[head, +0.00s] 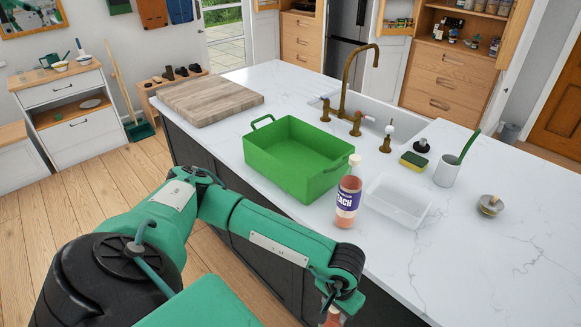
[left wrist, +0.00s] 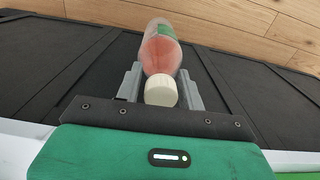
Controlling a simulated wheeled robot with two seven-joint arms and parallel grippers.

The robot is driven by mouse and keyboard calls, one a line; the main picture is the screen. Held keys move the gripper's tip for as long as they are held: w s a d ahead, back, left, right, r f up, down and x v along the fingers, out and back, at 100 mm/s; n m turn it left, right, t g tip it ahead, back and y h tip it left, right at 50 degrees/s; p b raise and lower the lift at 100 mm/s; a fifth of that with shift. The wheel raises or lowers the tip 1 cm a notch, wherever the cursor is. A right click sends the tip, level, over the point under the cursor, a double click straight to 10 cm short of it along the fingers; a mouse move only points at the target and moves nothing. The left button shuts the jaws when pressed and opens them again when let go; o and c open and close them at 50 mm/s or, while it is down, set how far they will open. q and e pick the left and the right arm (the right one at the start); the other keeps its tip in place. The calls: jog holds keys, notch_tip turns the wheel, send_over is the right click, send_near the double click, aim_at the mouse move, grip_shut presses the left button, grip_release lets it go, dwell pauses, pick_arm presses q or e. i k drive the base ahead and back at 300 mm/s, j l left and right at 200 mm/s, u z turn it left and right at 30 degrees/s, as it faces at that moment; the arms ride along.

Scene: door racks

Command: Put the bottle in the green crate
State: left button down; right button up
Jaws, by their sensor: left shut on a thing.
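My left gripper (head: 338,298) is low at the bottom of the head view, beside the island's front side and below the countertop. It is shut on a bottle (head: 332,318) of pinkish liquid, which is mostly cut off there. The left wrist view shows this bottle (left wrist: 160,54) between the grey fingers, with a white cap and a green label. The green crate (head: 318,183) stands on the countertop, open at the top, and its visible inside looks empty. A second bottle (head: 348,190), with a purple label, stands upright by the crate's right corner. My right gripper is out of view.
The white countertop (head: 480,270) is clear at the front right. A clear tray (head: 400,198) sits right of the labelled bottle. A wooden board (head: 210,100) lies left.

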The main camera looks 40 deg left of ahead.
aim_at(277, 154)
jog(key=j+z, duration=0.1)
jog(key=j, duration=0.45)
jog(key=k+j, duration=0.1)
jog(key=j, duration=0.4)
jog(key=j+z, duration=0.15)
jog(key=j, duration=0.4)
jog(key=k+j, duration=0.15)
jog(key=j, duration=0.4)
jog(key=k+j+z, duration=0.15)
jog(key=j, duration=0.35)
jog(key=j+z, duration=0.1)
jog(key=j, duration=0.45)
jog(key=k, duration=0.05)
